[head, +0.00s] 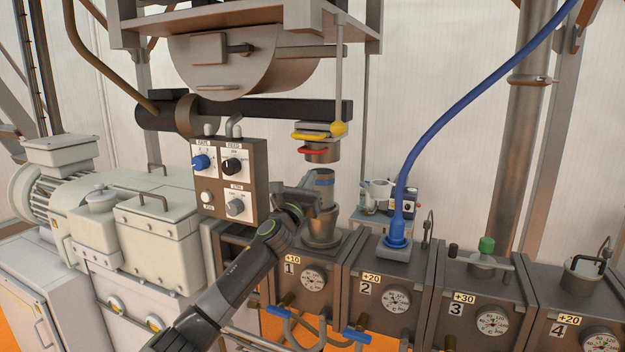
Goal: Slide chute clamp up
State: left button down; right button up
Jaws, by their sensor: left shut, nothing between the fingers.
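My left gripper (311,182) is shut and empty. A gap lies between the outlet and the spout. My right gripper is out of view.
A control box (229,180) with knobs stands left of my gripper. A yellow ball (339,129) hangs on a rod beside the chute. A blue hose (447,118) runs down to unit 2. Units 3 (482,308) and 4 (588,335) stand to the right.

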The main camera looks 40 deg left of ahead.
pick_arm(q)
jog(key=b+v, duration=0.3)
jog(key=v, duration=0.6)
jog(key=shift+s, duration=0.4)
